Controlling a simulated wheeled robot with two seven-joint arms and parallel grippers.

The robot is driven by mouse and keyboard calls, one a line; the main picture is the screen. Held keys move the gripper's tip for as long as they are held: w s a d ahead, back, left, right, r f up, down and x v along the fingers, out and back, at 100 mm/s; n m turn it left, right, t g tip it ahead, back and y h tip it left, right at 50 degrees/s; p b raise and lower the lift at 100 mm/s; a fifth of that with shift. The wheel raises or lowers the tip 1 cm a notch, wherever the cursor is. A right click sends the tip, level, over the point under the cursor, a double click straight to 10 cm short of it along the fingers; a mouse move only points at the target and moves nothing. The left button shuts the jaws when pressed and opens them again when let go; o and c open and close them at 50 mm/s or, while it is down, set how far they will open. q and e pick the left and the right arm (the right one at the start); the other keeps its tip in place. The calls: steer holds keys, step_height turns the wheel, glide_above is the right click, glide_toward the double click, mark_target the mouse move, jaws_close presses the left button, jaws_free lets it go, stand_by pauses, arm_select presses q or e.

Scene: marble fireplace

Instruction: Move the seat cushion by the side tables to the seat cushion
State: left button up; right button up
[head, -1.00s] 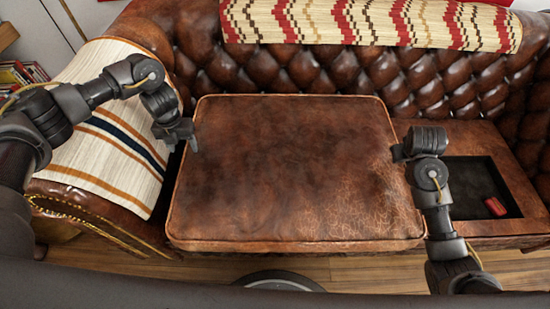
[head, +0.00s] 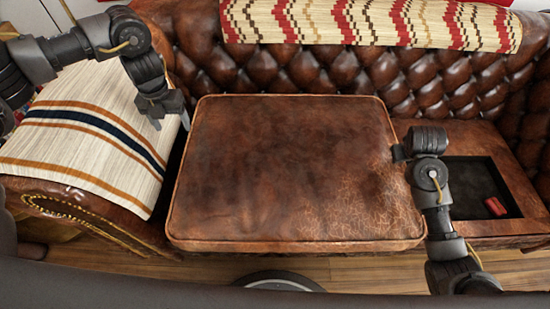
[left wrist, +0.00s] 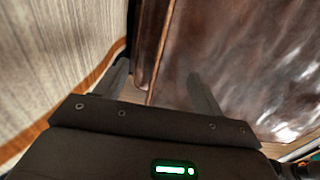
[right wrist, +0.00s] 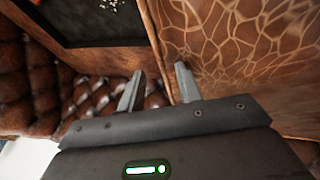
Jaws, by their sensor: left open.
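A large brown leather seat cushion (head: 285,165) with piped edges lies across the sofa seat, cracked toward its right side. My left gripper (head: 170,112) is open and empty beside the cushion's upper left corner, near the striped sofa arm. In the left wrist view the cushion's edge (left wrist: 154,60) shows between the spread fingers (left wrist: 160,75). My right gripper (head: 398,153) is at the cushion's right edge. The side tables are not clearly visible.
A dark tray or recess (head: 468,168) holding a red object (head: 495,207) is right of the cushion. The striped cloth (head: 75,125) covers the left sofa arm. The tufted backrest (head: 330,68) bounds the back. Wood floor (head: 345,268) lies in front.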

mark_target(392, 187)
arm_select(q)
steer(key=shift+r, duration=0.8)
arm_select(e)
steer(key=o, duration=0.8)
steer(key=shift+s, duration=0.1)
steer(key=shift+r, duration=0.2)
steer(key=s+a, duration=0.2)
steer(key=s, duration=0.1)
steer(key=s+a, duration=0.2)
steer(key=s, duration=0.2)
steer(key=s+a, duration=0.2)
steer(key=s, duration=0.1)
steer(key=shift+s+a+r, duration=0.25)
steer(key=shift+s+a, duration=0.05)
steer(key=shift+s, duration=0.1)
